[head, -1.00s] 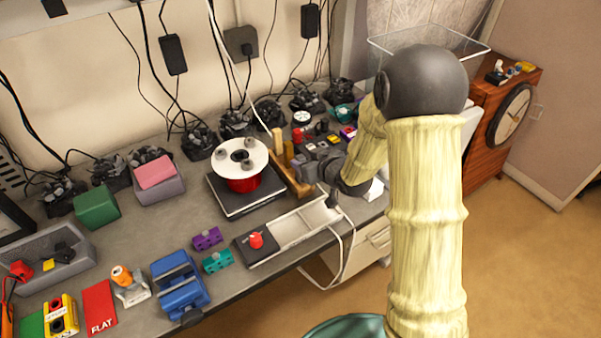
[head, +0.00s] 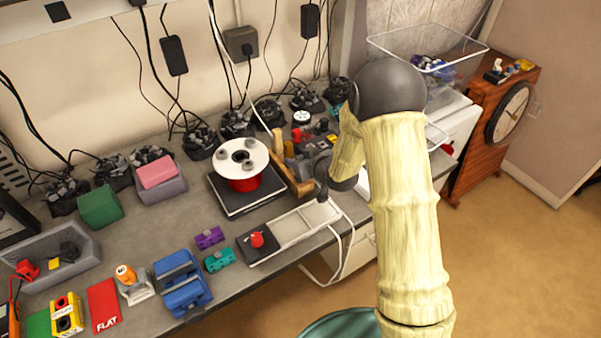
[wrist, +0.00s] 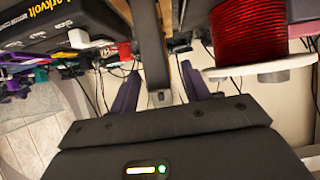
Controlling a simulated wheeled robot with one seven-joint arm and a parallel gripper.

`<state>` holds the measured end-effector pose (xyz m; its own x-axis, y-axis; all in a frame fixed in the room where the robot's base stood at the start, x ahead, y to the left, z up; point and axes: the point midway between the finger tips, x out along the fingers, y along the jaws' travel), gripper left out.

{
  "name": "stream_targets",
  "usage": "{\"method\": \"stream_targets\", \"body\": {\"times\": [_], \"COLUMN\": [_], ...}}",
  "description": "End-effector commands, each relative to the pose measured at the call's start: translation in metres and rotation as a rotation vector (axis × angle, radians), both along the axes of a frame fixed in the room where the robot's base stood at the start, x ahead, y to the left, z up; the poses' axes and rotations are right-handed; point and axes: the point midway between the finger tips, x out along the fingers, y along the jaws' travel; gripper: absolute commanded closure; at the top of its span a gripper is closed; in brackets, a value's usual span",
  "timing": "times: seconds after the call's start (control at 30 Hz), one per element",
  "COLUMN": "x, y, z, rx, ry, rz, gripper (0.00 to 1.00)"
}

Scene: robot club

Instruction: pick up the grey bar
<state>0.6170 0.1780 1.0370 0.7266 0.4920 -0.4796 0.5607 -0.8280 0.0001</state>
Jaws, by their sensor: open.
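A long dark grey bar (wrist: 153,50) runs from the top of the wrist view down between my open fingers. Its near end shows a small pale square. My gripper (wrist: 158,80) has one purple-grey finger on each side of the bar, with a visible gap to each; neither finger looks closed on it. In the head view my gripper (head: 308,168) is low over the bench, right beside the wooden holder (head: 292,170). The grey bar cannot be made out clearly there, where my gripper and arm cover part of the spot.
A red spool with a white top (head: 242,160) stands close left of my gripper. A pale tray (head: 290,228) lies in front, with a white cable near the bench edge. Several dark cable-fed items line the wall. A clear bin (head: 440,60) is behind my arm.

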Motion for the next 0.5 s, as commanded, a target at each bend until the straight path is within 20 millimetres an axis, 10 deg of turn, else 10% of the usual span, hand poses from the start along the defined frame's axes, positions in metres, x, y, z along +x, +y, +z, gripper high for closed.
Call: {"method": "stream_targets", "body": {"times": [0.3,0.5], "x": [0.0001,0.0001], "y": [-0.0008,-0.0007], "z": [0.0001,0.0001], "rx": [0.000,0.000], "ry": [0.000,0.000], "rz": [-0.001,-0.001], "gripper": [1.00,1.00]}}
